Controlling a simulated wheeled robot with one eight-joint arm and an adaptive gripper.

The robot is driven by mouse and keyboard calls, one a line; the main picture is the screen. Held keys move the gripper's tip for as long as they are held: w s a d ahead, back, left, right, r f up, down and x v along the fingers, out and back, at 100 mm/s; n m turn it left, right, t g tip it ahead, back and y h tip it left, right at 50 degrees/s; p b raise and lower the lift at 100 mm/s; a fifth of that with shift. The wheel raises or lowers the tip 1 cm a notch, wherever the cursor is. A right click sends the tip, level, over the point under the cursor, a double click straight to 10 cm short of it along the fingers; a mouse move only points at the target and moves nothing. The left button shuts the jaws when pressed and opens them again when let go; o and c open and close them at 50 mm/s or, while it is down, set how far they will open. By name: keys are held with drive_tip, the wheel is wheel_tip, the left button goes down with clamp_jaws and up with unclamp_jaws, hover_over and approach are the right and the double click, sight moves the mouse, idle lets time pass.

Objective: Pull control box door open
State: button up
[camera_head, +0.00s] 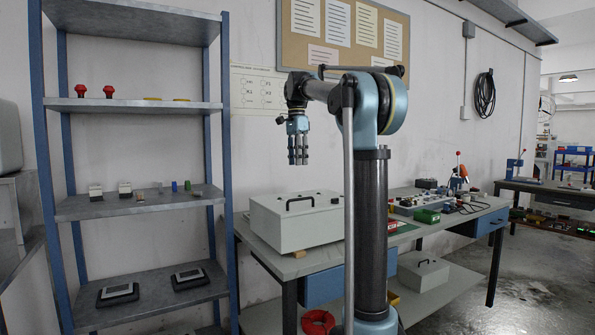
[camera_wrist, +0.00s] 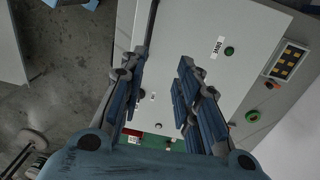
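The control box is most likely the grey box (camera_head: 300,222) with a black handle (camera_head: 300,202) on top, on the workbench in the head view; its door looks closed. My gripper (camera_head: 298,159) hangs fingers-down above and apart from it. In the wrist view, a pale grey panel (camera_wrist: 190,28) with a "DRIVE" label, a green button (camera_wrist: 229,51) and a keypad (camera_wrist: 287,62) lies beyond my gripper (camera_wrist: 162,72). The fingers are spread with an empty gap between them. A dark bar beside the left finger may be the handle; I cannot tell.
A blue-framed shelf (camera_head: 140,207) stands left. Another grey box (camera_head: 423,273) sits on the bench's lower shelf. Air around my gripper is clear.

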wheel_tip(320, 180, up, 7)
drive_tip(key=shift+w+r, duration=0.2)
drive_tip(key=shift+w, duration=0.05)
drive_tip(key=shift+a, duration=0.1)
idle(0.4)
